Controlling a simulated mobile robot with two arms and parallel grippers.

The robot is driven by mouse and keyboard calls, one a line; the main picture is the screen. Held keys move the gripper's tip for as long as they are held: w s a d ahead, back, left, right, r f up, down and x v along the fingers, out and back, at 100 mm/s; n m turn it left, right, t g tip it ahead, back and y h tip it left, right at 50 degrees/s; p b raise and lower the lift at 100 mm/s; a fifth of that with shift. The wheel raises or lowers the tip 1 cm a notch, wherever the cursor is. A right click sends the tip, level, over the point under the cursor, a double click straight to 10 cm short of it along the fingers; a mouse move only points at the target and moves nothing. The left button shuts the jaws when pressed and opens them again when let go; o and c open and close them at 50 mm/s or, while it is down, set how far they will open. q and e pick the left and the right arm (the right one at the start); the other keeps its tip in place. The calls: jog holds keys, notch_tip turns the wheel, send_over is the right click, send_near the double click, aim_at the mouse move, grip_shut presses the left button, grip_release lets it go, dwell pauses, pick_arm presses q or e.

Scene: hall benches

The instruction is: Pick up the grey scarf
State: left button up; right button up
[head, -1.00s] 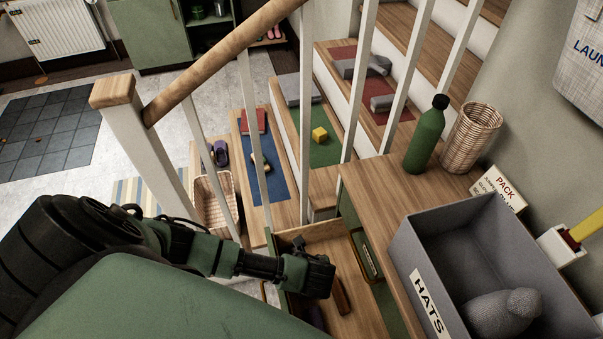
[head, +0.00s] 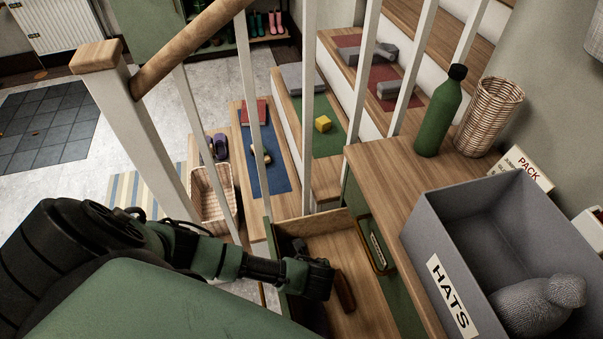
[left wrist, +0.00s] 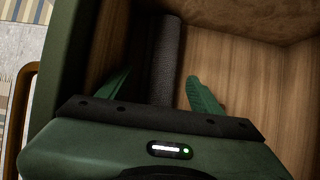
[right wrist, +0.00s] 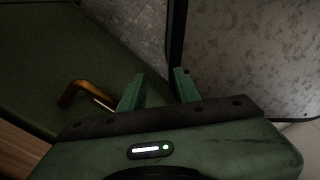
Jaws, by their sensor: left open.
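A dark grey, ribbed roll that looks like the grey scarf (left wrist: 166,62) lies along the wooden floor of the open drawer (head: 352,325), close to its side wall. My right gripper (right wrist: 160,74) is open and empty, beside a dark green panel with an amber handle (right wrist: 85,92).
A brown object (head: 344,291) lies in the drawer by my left gripper. A grey HATS box (head: 432,225) with a knitted grey item, a green bottle (head: 441,115) and a wicker basket (head: 489,114) stand on the bench top. White railing bars (head: 308,120) stand before the steps.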

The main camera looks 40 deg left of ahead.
pick_arm(q)
jog(key=x, duration=0.4)
jog(key=b+x, duration=0.1)
jog(key=shift+d+f, duration=0.15)
jog(key=shift+f, duration=0.35)
jog(key=c, duration=1.2)
jog(key=shift+r, duration=0.1)
